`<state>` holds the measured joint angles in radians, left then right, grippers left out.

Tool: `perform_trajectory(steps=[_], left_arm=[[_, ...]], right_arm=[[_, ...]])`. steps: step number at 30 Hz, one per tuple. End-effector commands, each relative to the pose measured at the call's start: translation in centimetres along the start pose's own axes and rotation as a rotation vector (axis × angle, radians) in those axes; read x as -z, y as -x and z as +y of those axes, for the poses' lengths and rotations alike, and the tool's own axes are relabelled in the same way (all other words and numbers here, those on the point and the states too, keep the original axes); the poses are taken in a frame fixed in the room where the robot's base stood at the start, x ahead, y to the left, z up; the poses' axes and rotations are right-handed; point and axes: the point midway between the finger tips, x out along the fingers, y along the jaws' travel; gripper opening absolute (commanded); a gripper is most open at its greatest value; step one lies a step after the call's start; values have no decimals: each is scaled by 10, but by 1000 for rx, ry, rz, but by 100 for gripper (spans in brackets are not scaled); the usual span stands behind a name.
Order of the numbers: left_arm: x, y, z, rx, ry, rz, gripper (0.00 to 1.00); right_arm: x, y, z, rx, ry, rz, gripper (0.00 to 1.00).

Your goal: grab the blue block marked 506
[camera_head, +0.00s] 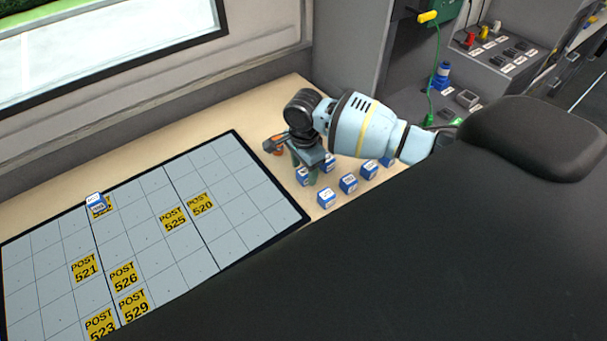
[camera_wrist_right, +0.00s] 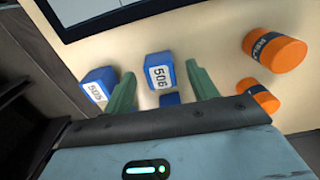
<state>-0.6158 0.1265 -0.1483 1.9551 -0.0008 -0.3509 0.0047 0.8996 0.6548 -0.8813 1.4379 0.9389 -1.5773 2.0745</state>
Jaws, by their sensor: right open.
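The blue block marked 506 (camera_wrist_right: 159,72) shows upright in the right wrist view, its white label facing the camera. My right gripper (camera_wrist_right: 160,80) is open, with one green finger on each side of that block in the picture. I cannot tell whether either finger touches it. The block marked 505 (camera_wrist_right: 98,84) is just outside the left finger. My left gripper is not in view.
Several other blue blocks (camera_head: 348,183) stand close by on the table. The grey grid board (camera_head: 235,185) carries yellow post labels and one blue block (camera_head: 95,200). A dark seat (camera_head: 430,260) fills the foreground.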

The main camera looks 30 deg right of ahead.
Motion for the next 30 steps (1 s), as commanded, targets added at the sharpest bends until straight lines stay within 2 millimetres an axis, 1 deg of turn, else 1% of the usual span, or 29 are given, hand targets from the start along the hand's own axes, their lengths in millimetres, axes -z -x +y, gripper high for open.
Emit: perform_trajectory(steps=[1,4,7,13,14,24,30], left_arm=[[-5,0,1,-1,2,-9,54],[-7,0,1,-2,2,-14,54],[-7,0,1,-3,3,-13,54],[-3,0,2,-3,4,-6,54],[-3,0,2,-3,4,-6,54],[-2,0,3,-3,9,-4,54],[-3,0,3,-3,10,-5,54]], right_arm=[[0,-10,1,-6,0,0,58],[0,-19,1,-4,0,0,58],[0,-22,0,0,0,0,58],[0,-21,0,3,0,0,58],[0,-21,0,2,0,0,56],[0,-21,0,2,1,0,11],[0,-21,0,2,0,0,10]])
